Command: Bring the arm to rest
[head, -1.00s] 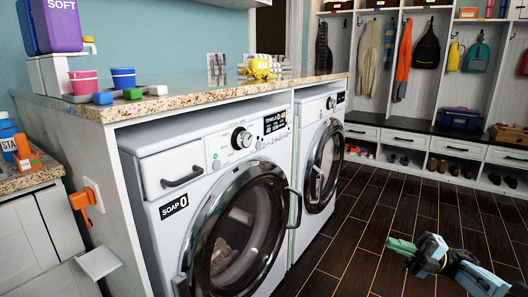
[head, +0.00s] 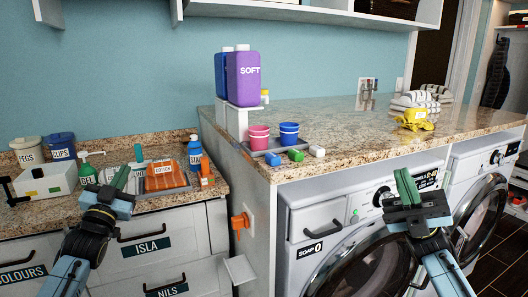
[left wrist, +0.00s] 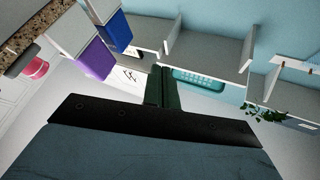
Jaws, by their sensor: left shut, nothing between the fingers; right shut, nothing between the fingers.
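My left gripper (head: 118,182) is shut and empty, with its green fingers pointing up in front of the lower left counter. In the left wrist view its shut fingers (left wrist: 160,88) point up against the shelves and wall. My right gripper (head: 405,188) is shut and empty, with its fingers upright in front of the washing machine (head: 330,222). Neither gripper appears to hold anything. Whether either touches the furniture behind it cannot be told.
The lower counter (head: 150,207) carries a white bin (head: 45,181), an orange cloth stack (head: 165,176) and bottles. The higher counter (head: 340,115) carries a purple SOFT bottle (head: 243,80), pink cup (head: 258,138), blue cup (head: 289,134) and yellow cloth (head: 414,122). An orange hook (head: 240,222) juts from the side panel.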

